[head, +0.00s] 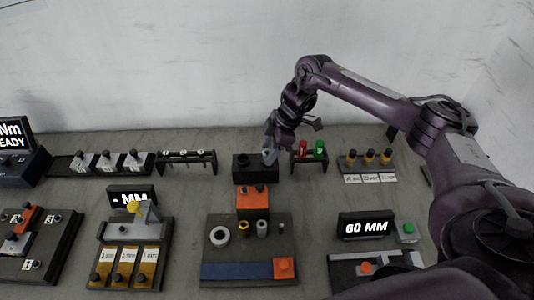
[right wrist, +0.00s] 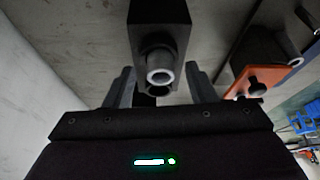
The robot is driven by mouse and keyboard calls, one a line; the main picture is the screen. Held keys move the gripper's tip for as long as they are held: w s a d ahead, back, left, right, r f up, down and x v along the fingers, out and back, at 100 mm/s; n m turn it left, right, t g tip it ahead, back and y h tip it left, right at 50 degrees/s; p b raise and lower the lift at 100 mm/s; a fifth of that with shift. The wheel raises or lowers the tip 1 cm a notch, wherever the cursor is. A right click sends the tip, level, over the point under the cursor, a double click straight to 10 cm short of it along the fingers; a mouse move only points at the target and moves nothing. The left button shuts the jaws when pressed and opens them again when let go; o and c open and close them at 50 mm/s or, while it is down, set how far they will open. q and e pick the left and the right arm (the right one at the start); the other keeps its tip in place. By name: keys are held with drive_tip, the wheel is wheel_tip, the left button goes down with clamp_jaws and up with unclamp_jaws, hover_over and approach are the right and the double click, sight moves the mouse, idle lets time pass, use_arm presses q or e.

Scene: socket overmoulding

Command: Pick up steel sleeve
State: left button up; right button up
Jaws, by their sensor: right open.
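A grey hollow tube (right wrist: 160,68), which looks like the steel sleeve, stands out of a black block (right wrist: 160,15) in the right wrist view. My right gripper (right wrist: 160,70) is open, with one finger on each side of the tube and a visible gap to both. In the head view my right gripper (head: 272,152) points down over the right part of the black block (head: 250,174) and hides most of the tube there. A similar small grey cylinder (head: 262,228) stands on the front middle board. My left gripper is not in view.
A rack with red and green pieces (head: 309,153) stands close to the right of the black block. An orange block (head: 252,200) is just in front. The front middle board (head: 225,258) also holds a white ring (head: 220,236). A wall rises behind.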

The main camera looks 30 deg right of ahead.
drive_tip(key=shift+f, duration=0.1)
drive_tip(key=c, duration=0.9)
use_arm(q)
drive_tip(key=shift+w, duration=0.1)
